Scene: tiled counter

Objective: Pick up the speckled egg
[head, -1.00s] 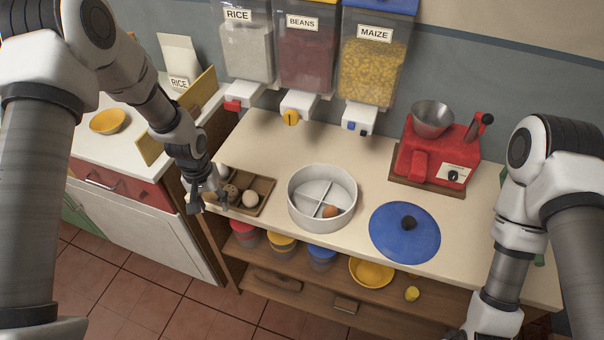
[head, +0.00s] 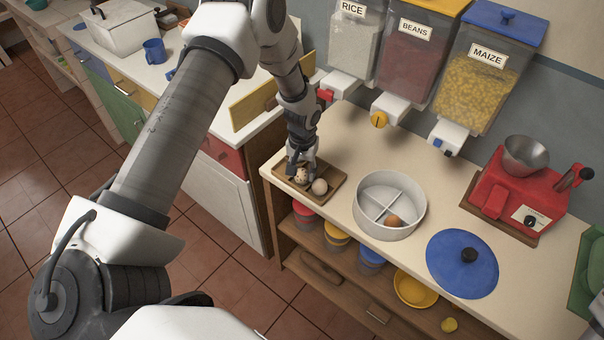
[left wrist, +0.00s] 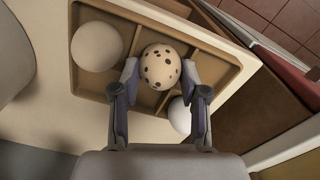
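The speckled egg (left wrist: 160,67), pale with dark spots, sits in a compartment of the brown wooden egg tray (left wrist: 222,62). In the head view the egg (head: 301,175) is partly hidden by my left gripper (head: 301,166). The left gripper (left wrist: 160,78) has one finger on each side of the egg, very close to its surface. I cannot tell if both fingers press on it. A plain cream egg (left wrist: 97,46) is in the tray beside it; a white egg (left wrist: 180,116) is partly hidden behind a finger. My right gripper is out of view.
A blue lid (head: 462,278) and red machine (head: 522,190) are farther right. Grain dispensers (head: 410,50) hang behind. The tray lies near the counter's left end.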

